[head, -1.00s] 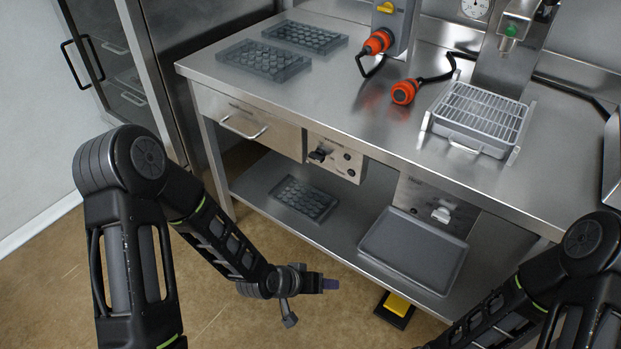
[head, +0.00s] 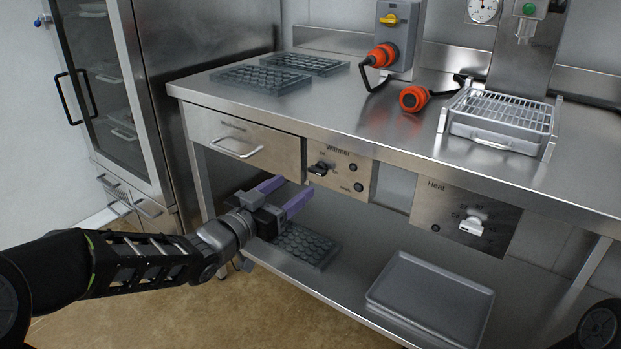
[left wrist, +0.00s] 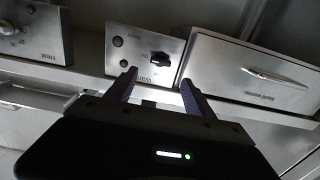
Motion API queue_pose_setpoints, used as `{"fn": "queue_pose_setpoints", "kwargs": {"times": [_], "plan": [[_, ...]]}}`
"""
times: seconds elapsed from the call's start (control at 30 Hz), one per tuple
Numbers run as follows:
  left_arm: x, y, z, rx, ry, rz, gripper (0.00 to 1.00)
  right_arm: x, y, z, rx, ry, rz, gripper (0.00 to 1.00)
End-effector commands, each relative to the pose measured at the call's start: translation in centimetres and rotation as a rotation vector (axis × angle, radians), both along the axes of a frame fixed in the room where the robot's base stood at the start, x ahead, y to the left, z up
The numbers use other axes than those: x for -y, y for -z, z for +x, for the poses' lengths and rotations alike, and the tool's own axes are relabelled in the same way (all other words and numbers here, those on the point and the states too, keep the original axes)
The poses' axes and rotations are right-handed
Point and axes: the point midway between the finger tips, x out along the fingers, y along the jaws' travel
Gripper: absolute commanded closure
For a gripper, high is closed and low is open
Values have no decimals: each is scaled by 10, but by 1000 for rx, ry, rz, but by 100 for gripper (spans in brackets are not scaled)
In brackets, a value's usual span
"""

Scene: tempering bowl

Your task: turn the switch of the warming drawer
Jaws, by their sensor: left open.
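The black warmer switch (head: 318,169) sits on a steel panel (head: 345,181) marked "Warmer", just right of the drawer (head: 243,142) with its bar handle. It also shows in the left wrist view as a dark knob (left wrist: 160,57). My left gripper (head: 287,194) is open, its two purple fingers apart and empty, below and a little left of the switch. In the left wrist view the fingers (left wrist: 160,82) point up toward the panel, with the switch beyond them. The fingers do not touch the switch. My right gripper is not in view.
A "Heat" panel (head: 465,216) with a pale knob is further right under the counter. The lower shelf holds a dark mold tray (head: 303,246) near my left gripper and a grey tray (head: 430,297). The counter edge (head: 400,158) overhangs the panels.

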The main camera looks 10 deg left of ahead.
Motion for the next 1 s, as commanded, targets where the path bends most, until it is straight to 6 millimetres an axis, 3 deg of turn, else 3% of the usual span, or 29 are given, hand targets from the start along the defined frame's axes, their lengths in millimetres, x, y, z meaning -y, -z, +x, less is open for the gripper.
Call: {"fn": "queue_pose_setpoints", "kwargs": {"times": [0.23, 0.63, 1.0], "plan": [[6, 2, 14, 0, 1, -1, 38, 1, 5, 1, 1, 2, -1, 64], [27, 3, 66, -2, 0, 0, 38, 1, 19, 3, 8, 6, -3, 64], [29, 1, 73, -3, -1, -1, 38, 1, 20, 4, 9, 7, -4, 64]]}}
